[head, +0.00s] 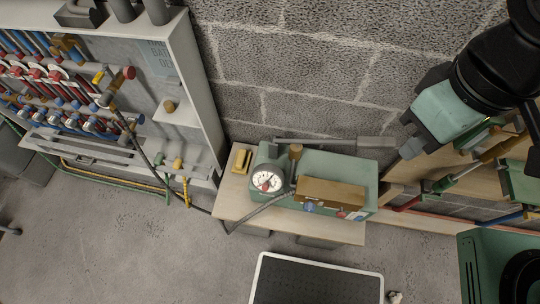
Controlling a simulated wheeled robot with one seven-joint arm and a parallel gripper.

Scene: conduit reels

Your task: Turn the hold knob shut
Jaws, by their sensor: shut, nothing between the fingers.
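A green pump unit (340,164) sits on a small wooden bench (235,205). It carries a round white gauge (266,181) with a red mark, a long grey bar along its back and a brown block at its front. A small blue knob (310,207) shows on the front below the brown block. I cannot tell for certain that this is the hold knob, nor how far it is turned. My gripper (408,150) is shut and empty, at the right, near the bar's right end and apart from the blue knob.
A pipe manifold cabinet (205,80) with red and blue parts stands at the left. A dark hose (140,150) runs from it down toward the bench. A brass-coloured block (241,160) lies on the bench's left end. A dark framed panel (315,285) lies in front.

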